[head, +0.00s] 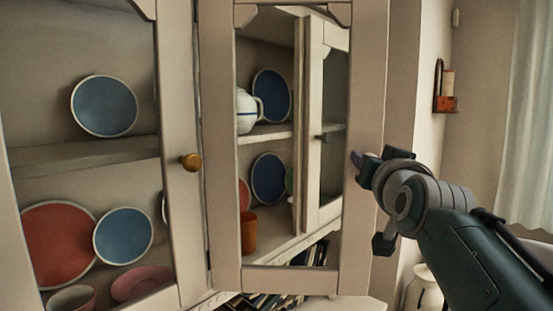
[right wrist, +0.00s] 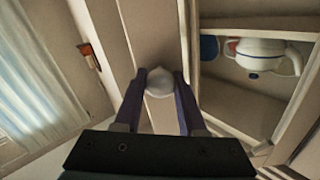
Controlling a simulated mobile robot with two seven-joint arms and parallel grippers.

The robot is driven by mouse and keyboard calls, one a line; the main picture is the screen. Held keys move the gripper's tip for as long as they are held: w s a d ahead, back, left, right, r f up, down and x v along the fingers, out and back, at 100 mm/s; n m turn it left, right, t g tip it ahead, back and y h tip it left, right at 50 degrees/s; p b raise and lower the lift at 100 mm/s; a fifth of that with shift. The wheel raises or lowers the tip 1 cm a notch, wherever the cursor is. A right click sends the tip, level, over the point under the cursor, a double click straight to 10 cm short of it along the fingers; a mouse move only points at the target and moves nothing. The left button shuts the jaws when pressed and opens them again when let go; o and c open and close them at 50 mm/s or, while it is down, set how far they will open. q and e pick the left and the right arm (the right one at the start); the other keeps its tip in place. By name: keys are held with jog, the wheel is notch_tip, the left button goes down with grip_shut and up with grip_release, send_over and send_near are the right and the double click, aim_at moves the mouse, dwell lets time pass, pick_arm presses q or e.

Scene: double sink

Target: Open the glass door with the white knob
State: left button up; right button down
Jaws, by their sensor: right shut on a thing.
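The glass door (head: 226,200) with a cream frame stands in the middle of the head view. It appears swung out from the cabinet front, and shelves show through its pane. Its white knob (right wrist: 159,80) shows in the right wrist view between the two dark fingers of my right gripper (right wrist: 160,88). In the head view my right gripper (head: 364,165) is at the door's right-hand stile and hides the knob. It is shut on the knob. My left gripper is not in view.
Behind the glass are a white teapot (head: 246,111), blue plates (head: 268,178) and an orange cup (head: 248,230). Books (head: 310,254) sit below. A wall and curtain (head: 528,120) lie at right.

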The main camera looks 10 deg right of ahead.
aim_at(369, 43)
jog(key=shift+c, duration=2.4)
grip_release()
jog(key=shift+r, duration=0.1)
notch_tip(369, 43, up, 19)
jog(key=p, duration=1.6)
jog(key=shift+p, duration=0.4)
jog(key=shift+r, duration=0.45)
